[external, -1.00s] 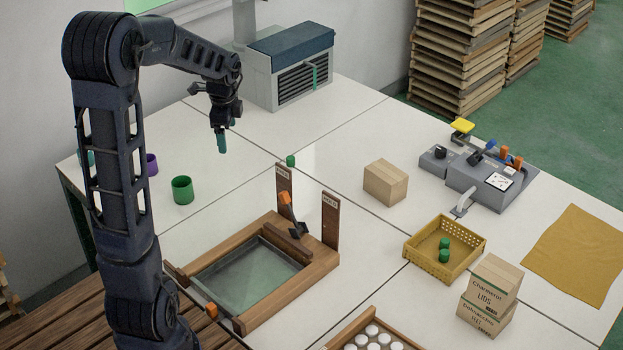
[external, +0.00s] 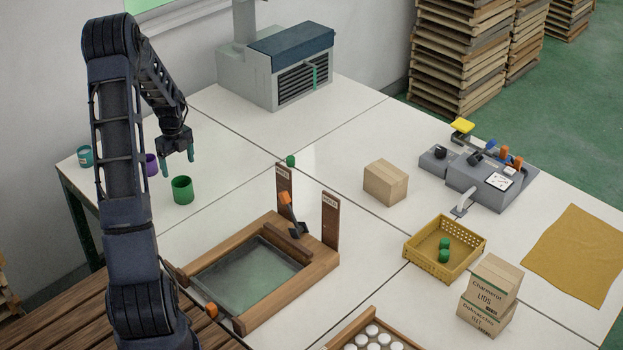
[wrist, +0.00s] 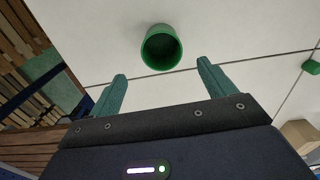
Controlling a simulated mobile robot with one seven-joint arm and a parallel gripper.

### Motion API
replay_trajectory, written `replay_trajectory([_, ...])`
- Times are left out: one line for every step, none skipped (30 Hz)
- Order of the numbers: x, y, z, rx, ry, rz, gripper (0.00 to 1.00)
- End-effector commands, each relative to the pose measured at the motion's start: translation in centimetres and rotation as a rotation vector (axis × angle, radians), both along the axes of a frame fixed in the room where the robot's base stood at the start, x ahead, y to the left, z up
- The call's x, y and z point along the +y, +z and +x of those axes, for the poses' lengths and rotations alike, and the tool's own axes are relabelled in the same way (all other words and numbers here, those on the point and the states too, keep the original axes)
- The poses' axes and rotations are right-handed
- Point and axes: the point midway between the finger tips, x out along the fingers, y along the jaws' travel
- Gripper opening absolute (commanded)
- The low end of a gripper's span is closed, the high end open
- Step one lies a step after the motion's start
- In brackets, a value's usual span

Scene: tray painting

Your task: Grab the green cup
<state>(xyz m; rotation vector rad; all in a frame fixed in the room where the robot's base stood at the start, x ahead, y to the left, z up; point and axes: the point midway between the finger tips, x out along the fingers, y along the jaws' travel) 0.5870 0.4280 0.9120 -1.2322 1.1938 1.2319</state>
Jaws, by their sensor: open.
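The green cup (external: 182,190) stands upright on the white table, left of the wooden frame. In the wrist view the green cup (wrist: 161,47) shows its open rim, ahead of and between my fingertips. My gripper (external: 178,164) is open and empty, pointing down just above and slightly left of the cup in the external view. In the wrist view my gripper (wrist: 162,83) shows two teal fingers spread apart, with no visible contact with the cup.
A purple cup (external: 151,165) and a teal cup (external: 85,156) stand left of the green cup, the purple one partly behind my arm. The wooden frame (external: 325,262) with upright posts lies to the right. A grey cabinet (external: 260,80) stands at the back.

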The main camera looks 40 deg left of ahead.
Motion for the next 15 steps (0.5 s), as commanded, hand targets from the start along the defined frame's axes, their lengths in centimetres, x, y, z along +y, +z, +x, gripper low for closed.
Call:
replay_trajectory([0.1,-0.3,0.0,0.000,-0.003,-0.001,0.83])
replay_trajectory([0.1,-0.5,0.0,0.001,-0.005,-0.002,0.83])
replay_trajectory([0.1,-0.8,0.0,0.001,-0.005,-0.002,0.83])
replay_trajectory([0.1,-1.1,0.0,0.001,-0.005,-0.002,0.83])
replay_trajectory([0.1,-1.4,0.0,0.002,-0.005,-0.002,0.83])
replay_trajectory([0.1,-1.9,0.0,0.002,-0.004,-0.002,0.83])
replay_trajectory([0.1,-2.3,-0.1,0.002,-0.004,-0.002,0.83])
replay_trajectory([0.0,-2.8,0.0,0.003,-0.004,-0.003,0.83])
replay_trajectory([0.0,-3.4,0.0,0.003,-0.005,-0.003,0.83])
replay_trajectory([0.0,-3.8,0.0,0.002,-0.005,-0.003,0.83])
replay_trajectory([0.0,-4.3,0.0,0.002,-0.005,-0.003,0.83])
replay_trajectory([0.0,-4.7,0.0,0.002,-0.005,-0.003,0.83])
replay_trajectory([0.0,-5.1,0.0,0.002,-0.004,-0.002,0.83])
replay_trajectory([0.0,-5.3,0.0,0.001,-0.004,-0.002,0.83])
replay_trajectory([0.1,-5.6,0.0,0.001,-0.004,-0.001,0.83])
